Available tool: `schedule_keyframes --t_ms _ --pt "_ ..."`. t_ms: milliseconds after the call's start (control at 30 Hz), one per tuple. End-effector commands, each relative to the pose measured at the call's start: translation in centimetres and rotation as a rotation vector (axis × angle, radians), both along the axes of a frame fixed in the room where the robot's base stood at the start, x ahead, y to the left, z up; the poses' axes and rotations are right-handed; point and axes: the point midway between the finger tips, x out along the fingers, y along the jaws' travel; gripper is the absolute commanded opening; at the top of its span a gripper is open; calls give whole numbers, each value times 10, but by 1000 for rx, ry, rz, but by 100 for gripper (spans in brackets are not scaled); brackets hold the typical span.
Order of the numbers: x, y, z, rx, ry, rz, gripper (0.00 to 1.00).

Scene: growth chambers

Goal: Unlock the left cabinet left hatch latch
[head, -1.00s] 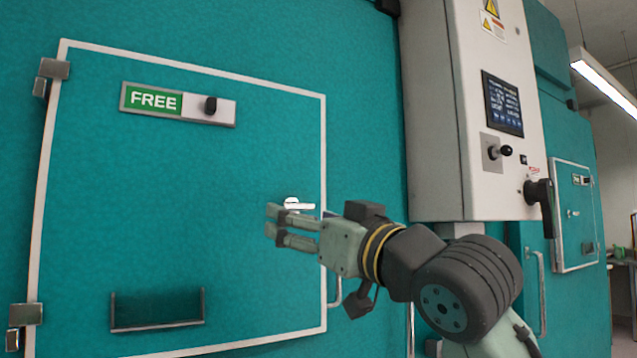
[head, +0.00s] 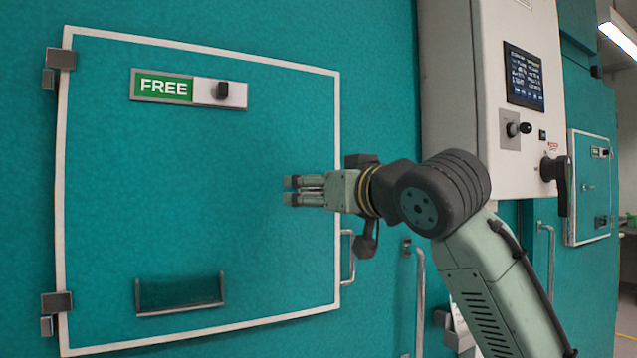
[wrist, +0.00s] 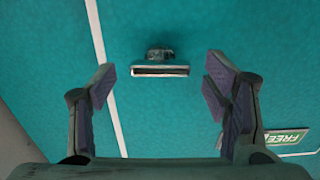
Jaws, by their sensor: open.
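The left hatch (head: 200,230) is a teal panel with a white border, and it is closed. Its latch (wrist: 160,71), a small metal lever on a dark mount, shows in the wrist view, lying crosswise near the top middle between my fingers. In the head view my gripper hides the latch. My gripper (head: 290,190) points left at the hatch near its right edge, and also shows in the wrist view (wrist: 160,85). It is open and empty, with the fingers either side of the latch's line. I cannot tell the remaining gap in depth.
A green FREE sign (head: 165,86) with a black knob sits at the hatch's upper part; its end also shows in the wrist view (wrist: 287,138). A shallow holder (head: 180,294) is below. A grey control box (head: 490,120) and a vertical handle (head: 419,300) stand to the right.

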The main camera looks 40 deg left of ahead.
Motion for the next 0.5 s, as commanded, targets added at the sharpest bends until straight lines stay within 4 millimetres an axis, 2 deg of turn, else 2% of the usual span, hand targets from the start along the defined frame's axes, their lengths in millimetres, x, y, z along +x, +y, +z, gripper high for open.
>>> schedule_keyframes --t_ms 367,500 --pt "3 6 -1 0 0 1 70" --pt "2 6 -1 0 0 1 61"
